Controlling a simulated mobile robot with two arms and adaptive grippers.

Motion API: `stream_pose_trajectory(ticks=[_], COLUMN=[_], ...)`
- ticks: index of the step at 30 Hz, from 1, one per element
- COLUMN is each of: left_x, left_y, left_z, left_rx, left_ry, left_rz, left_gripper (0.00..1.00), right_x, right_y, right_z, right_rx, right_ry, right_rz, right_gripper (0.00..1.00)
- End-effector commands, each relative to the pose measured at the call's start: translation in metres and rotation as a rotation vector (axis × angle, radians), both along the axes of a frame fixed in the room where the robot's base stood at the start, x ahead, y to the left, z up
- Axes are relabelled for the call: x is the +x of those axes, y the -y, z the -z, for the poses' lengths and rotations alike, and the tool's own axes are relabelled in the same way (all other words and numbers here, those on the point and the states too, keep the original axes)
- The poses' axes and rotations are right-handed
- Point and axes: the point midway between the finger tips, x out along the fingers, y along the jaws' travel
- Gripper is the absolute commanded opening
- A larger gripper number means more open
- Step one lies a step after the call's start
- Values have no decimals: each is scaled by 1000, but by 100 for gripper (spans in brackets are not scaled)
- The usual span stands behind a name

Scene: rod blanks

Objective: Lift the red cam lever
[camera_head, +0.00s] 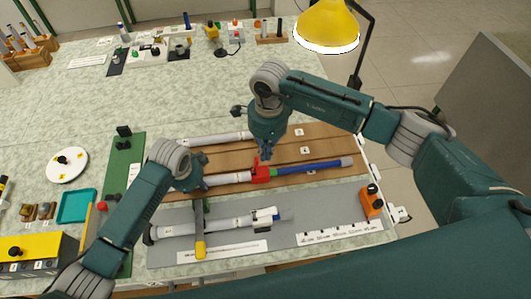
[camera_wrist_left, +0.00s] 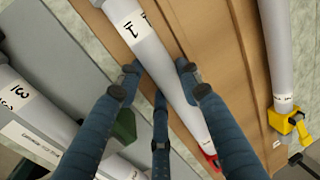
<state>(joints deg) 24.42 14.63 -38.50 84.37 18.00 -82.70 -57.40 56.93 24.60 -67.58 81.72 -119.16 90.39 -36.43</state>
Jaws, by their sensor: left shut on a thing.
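The red cam lever (camera_head: 262,171) sits at the joint between a white rod (camera_head: 230,178) and a blue bar (camera_head: 311,167) on the brown board. A bit of its red also shows at the rod's lower end in the left wrist view (camera_wrist_left: 211,160). My left gripper (camera_head: 202,178) is shut on the white rod, left of the lever; its fingers flank the rod in the left wrist view (camera_wrist_left: 158,82). My right gripper (camera_head: 266,153) points down just above the red lever. Its fingers are too small to tell open from shut, or whether they touch the lever.
A second white rod (camera_head: 208,139) lies behind; the left wrist view shows a yellow clamp (camera_wrist_left: 289,124) on a rod. In front, a grey plate (camera_head: 310,215) holds a rod under a yellow-ended bar (camera_head: 200,246). An orange block (camera_head: 371,201) stands at its right. The table behind is mostly clear.

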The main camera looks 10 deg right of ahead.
Motion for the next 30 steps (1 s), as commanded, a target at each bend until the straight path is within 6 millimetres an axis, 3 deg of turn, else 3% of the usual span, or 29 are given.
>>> stream_pose_trajectory(ticks=[8, 21, 30], left_x=[0, 0, 0], left_y=[0, 0, 0], left_z=[-1, 0, 0], left_rx=[-1, -1, -1], left_ry=[1, 1, 1], left_rz=[0, 0, 0], left_gripper=[3, 3, 3], right_x=[1, 3, 3], right_y=[-2, -37, -46], right_z=[-5, -72, -89], right_rx=[1, 1, 0], right_ry=[2, 2, -1], right_rz=[-1, -2, 0], right_gripper=[0, 0, 0])
